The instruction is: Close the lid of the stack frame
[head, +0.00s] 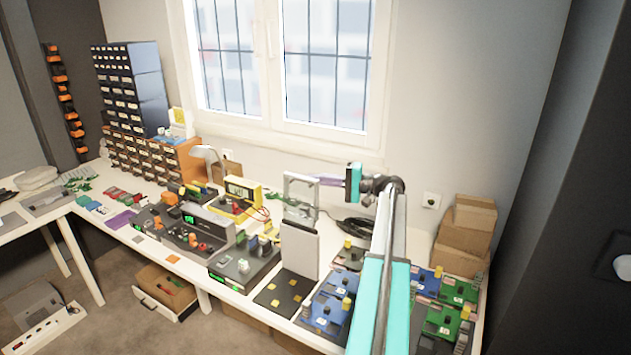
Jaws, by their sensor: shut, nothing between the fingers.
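What looks like the stack frame is a dark flat base (284,294) with small yellow marks, near the front edge of the bench. A pale grey panel, probably its lid (299,250), stands nearly upright at the back of the base, so it looks open. A lighter upright frame piece (300,188) shows above the panel; I cannot tell whether they are joined. My gripper (322,181) is shut and empty, its purple fingers pointing left beside the upper right of that piece. Contact cannot be told. The hinge is not clear.
Blue circuit boards (325,314) and green boards (443,322) lie to the right, partly behind my arm. A dark device (243,268) stands close on the left. Cardboard boxes (466,235) are stacked at the right wall. A window (285,60) is behind the bench.

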